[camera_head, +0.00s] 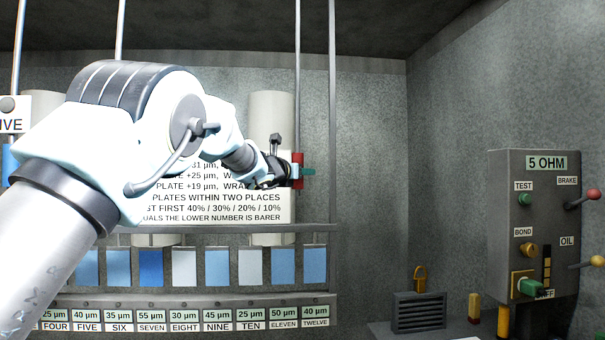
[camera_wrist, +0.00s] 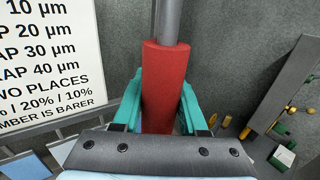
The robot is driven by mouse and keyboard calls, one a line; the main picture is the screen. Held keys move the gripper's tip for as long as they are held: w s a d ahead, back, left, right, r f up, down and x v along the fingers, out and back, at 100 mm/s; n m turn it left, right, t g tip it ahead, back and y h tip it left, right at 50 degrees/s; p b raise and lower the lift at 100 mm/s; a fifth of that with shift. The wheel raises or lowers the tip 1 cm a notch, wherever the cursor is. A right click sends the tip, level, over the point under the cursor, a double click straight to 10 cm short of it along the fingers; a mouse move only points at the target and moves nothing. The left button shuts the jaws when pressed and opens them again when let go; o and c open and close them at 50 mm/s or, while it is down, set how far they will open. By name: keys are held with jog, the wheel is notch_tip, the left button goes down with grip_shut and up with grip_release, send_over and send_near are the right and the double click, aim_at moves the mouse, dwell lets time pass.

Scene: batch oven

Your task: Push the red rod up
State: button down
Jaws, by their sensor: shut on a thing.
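The red rod (camera_wrist: 165,75) is a thick red sleeve around a thin grey vertical pole (camera_wrist: 173,20). It stands upright in the middle of the wrist view. My gripper (camera_wrist: 160,112) has its green fingers on both sides of the red rod, shut on its lower part. In the head view the red rod (camera_head: 298,158) is a small red piece on the pole to the right of the white sign, with my gripper (camera_head: 303,171) at it. The lower end of the rod is hidden behind my gripper in the wrist view.
A white sign (camera_head: 240,208) hangs behind my arm. Below it is a rack of blue plates (camera_head: 312,266) over numbered labels (camera_head: 315,313). A grey 5 OHM control box (camera_head: 518,215) with levers stands at the right. The wall between rod and box is clear.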

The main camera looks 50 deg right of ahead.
aim_at(299, 149)
dwell(0.3)
notch_tip(299, 149, up, 7)
jog(key=p, duration=0.3)
jog(key=c, duration=0.7)
grip_release()
jog(key=shift+o, duration=1.3)
jog(key=shift+f, duration=0.15)
jog(key=shift+a+f, duration=0.1)
jog(key=shift+f, duration=0.05)
